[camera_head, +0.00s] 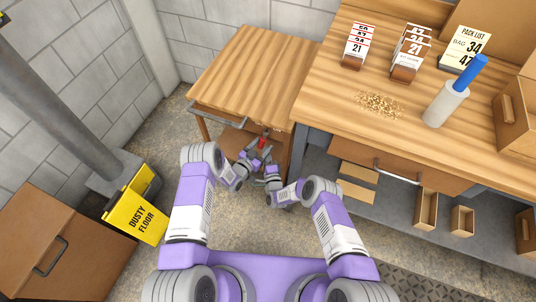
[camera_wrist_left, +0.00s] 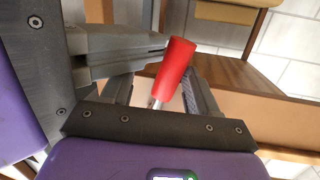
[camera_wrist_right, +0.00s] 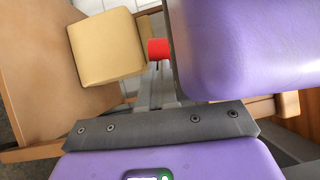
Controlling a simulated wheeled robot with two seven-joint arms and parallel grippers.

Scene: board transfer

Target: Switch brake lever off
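The brake lever has a red handle (camera_head: 262,143) on a thin metal rod, low at the front of the smaller wooden table. My left gripper (camera_head: 256,152) is at the lever. In the left wrist view the red handle (camera_wrist_left: 175,68) stands tilted between the fingers of my left gripper (camera_wrist_left: 172,85), which look apart, with room beside the rod. Firm contact cannot be made out. My right gripper (camera_head: 270,172) is close by on the right. In the right wrist view its fingers (camera_wrist_right: 156,85) look together and empty, and the red handle's end (camera_wrist_right: 158,48) shows just beyond them.
A purple part of my left arm fills the right wrist view's upper right, close to my right gripper. A tan block (camera_wrist_right: 105,45) is on the left there. The smaller table (camera_head: 245,75) adjoins a workbench (camera_head: 330,100).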

